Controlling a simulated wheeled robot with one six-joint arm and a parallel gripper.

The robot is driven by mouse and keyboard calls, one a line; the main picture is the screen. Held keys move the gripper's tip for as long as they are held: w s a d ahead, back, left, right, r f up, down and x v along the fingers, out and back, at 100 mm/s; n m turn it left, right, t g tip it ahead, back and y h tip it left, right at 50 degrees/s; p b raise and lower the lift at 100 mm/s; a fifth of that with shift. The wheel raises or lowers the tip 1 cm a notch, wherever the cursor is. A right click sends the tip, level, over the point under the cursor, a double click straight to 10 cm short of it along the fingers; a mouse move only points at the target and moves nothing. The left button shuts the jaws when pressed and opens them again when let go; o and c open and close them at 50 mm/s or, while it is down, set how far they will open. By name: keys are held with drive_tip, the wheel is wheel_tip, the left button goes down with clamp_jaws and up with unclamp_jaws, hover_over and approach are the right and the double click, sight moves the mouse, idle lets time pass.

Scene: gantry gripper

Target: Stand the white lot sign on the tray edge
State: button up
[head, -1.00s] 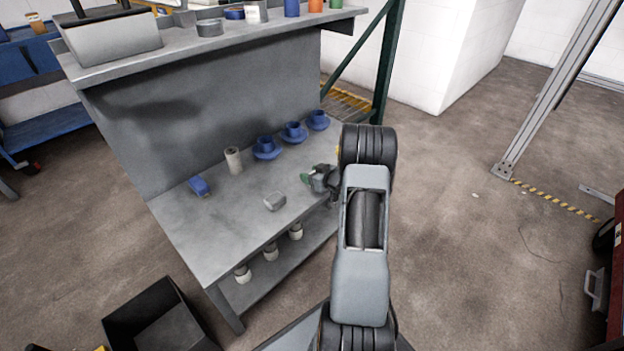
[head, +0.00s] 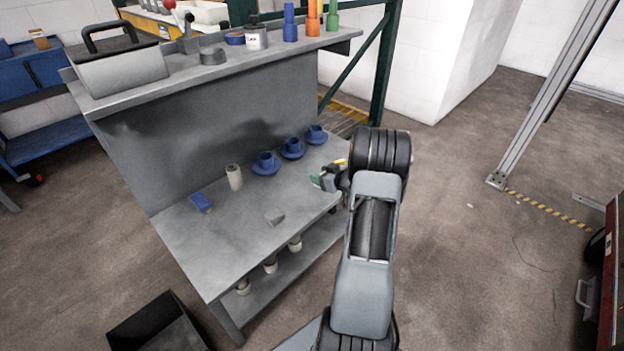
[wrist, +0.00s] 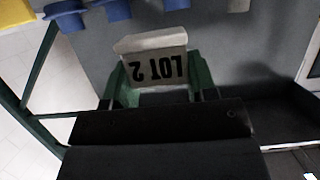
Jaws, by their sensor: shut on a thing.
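The white lot sign (wrist: 152,45), with black "LOT 2" lettering upside down in the wrist view, sits between the green fingertips of my gripper (wrist: 157,82). My gripper is shut on it. In the head view my gripper (head: 318,180) is at the right side of the bench's lower top, and the sign cannot be made out there. I cannot pick out the tray edge with certainty in either view.
Blue cup-like parts (head: 266,163) and a pale cylinder (head: 234,177) stand along the lower bench top (head: 190,250). A black bin (head: 150,312) stands on the floor.

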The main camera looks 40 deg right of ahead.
drive_tip(key=s+d+r+p, duration=0.3)
drive_tip(key=s+d+r, duration=0.2)
drive_tip(key=s+d, duration=0.2)
drive_tip(key=w+a+r+n+g+y, duration=0.1)
drive_tip(key=a+n+g+y, duration=0.3)
drive_tip(key=a, duration=1.4)
drive_tip(key=w+a+r+n+g+y, duration=0.2)
drive_tip(key=a+n+y, duration=0.3)
drive_tip(key=a, duration=1.4)
drive_tip(key=w+r+m+t+h+p, duration=0.2)
drive_tip(key=r+m+h+p, duration=0.3)
drive_tip(key=p, duration=0.8)
drive_tip(key=w+r+m+t+h+p, duration=0.1)
drive_tip(key=r+m+t+h+p, duration=0.3)
drive_tip(key=r+p, duration=0.5)
drive_tip(key=m+h+p, duration=0.2)
drive_tip(key=p, duration=0.3)
drive_tip(key=shift+w+d+r, duration=0.15)
drive_tip(key=shift+w+r, duration=0.15)
drive_tip(key=shift+w, duration=0.1)
